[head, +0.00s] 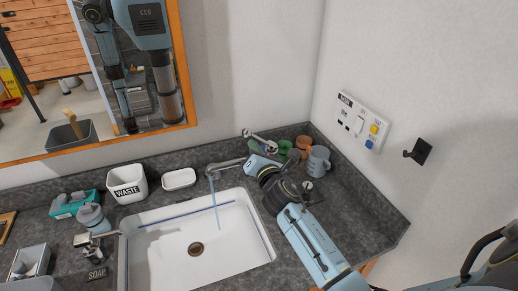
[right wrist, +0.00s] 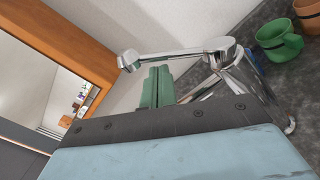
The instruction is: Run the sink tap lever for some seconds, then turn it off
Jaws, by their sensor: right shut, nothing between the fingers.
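The chrome tap (head: 225,163) stands at the back of the white sink (head: 150,255). A thin blue stream of water (head: 215,203) falls from its spout into the basin. The tap lever (head: 262,141) sticks out above the tap body; it also shows in the right wrist view (right wrist: 180,51). My right gripper (head: 254,146) is shut and empty, close beside the lever. Its green fingers (right wrist: 156,87) sit together just below the lever arm in the right wrist view; I cannot tell whether they touch it. My left gripper is out of view.
Several mugs, including a grey one (head: 318,160), stand right of the tap. A WASTE cup (head: 127,190), a white dish (head: 179,179) and a soap dispenser (head: 92,218) stand left. A mirror (head: 60,125) hangs behind; a wall switch panel (head: 361,121) and hook (head: 418,152) are at right.

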